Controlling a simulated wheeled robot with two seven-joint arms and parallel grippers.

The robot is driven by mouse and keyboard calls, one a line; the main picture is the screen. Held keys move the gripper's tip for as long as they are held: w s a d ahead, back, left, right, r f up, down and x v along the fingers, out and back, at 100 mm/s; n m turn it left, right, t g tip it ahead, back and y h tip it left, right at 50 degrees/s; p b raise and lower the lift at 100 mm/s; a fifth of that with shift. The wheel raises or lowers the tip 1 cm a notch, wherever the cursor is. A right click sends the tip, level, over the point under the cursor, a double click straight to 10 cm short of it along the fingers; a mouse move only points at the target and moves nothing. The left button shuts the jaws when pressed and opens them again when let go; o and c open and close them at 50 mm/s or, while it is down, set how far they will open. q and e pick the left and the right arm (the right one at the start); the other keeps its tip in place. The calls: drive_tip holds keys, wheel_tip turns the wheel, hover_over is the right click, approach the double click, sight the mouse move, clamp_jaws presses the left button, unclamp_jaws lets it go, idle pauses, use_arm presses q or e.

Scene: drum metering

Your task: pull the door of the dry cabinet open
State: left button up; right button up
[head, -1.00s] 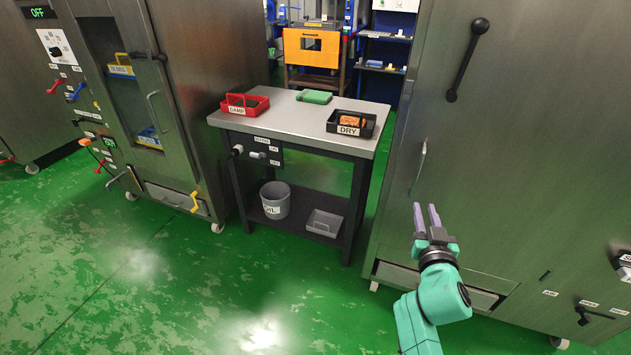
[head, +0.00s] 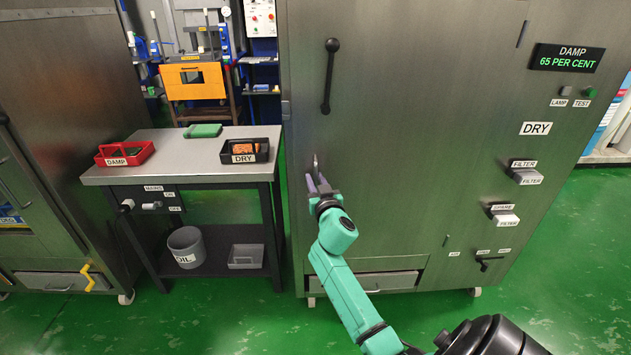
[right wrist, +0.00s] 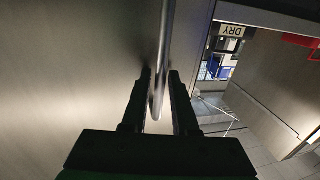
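The dry cabinet (head: 400,120) is the tall steel cabinet in the middle and right of the head view, with a DRY label (head: 535,128). Its door looks closed. A thin upright metal handle (head: 316,163) is on the door's left part, and it also shows in the right wrist view (right wrist: 162,60). My right gripper (head: 318,182) is at the handle's lower part. In the right wrist view my right gripper (right wrist: 161,75) has its fingers on either side of the bar, with small gaps visible, so it looks open around it. My left gripper is out of view.
A black lever (head: 330,76) is on the cabinet above the handle. A display (head: 567,58) reads DAMP 65 PER CENT. Left of the cabinet stands a work table (head: 190,160) with a red DAMP tray (head: 125,153) and a black DRY tray (head: 268,143). Green floor in front is clear.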

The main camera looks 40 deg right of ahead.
drive_tip(key=shift+c, duration=0.4)
clamp_jaws()
idle(0.9)
